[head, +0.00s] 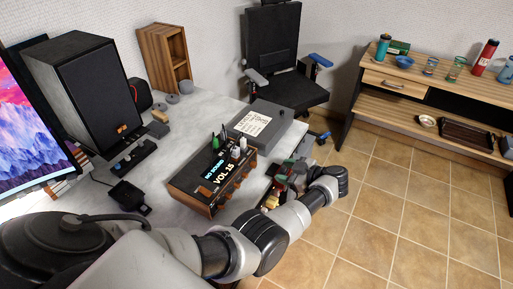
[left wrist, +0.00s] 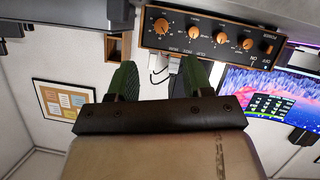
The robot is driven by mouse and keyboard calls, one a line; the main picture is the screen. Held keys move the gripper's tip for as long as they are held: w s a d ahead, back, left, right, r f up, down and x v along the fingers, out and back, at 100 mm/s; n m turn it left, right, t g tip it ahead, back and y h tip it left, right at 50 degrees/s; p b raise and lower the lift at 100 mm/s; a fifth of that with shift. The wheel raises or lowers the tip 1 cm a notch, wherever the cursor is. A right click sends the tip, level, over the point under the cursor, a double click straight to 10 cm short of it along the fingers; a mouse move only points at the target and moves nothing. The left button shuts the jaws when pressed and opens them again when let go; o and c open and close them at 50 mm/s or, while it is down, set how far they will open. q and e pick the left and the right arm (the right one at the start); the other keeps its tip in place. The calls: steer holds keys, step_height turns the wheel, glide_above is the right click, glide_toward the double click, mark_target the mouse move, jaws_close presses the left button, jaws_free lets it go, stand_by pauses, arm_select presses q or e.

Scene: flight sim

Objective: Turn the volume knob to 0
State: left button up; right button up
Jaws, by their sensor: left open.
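The wooden-sided amplifier (head: 183,183) stands on the desk, its top display reading "VOL 15" and "NO SOUND". Its front panel (left wrist: 178,43) shows upside down at the top of the left wrist view, with a row of orange-faced knobs. The largest knob (left wrist: 162,25), at the left end of that row, looks like the volume knob; its label is too small to read surely. My left gripper (head: 284,172) is in front of the panel. In the left wrist view its two green fingers (left wrist: 160,80) are apart and empty, clear of the knobs. My right gripper is out of view.
A grey box with a paper (head: 278,131) sits behind the amplifier. A speaker (head: 90,85), monitor (head: 35,120) and small black device (head: 130,197) stand left on the desk (head: 165,215). A chair (head: 275,50) and wooden shelf (head: 440,80) are beyond. The tiled floor (head: 400,190) is clear.

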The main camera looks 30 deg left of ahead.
mark_target(256, 165)
arm_select(q)
steer(key=x, duration=1)
steer(key=shift+s+a+f+b, duration=0.1)
steer(key=shift+s+a+b, duration=0.1)
steer(key=shift+b, duration=0.15)
steer(key=shift+w, duration=0.1)
steer(key=c, duration=0.9)
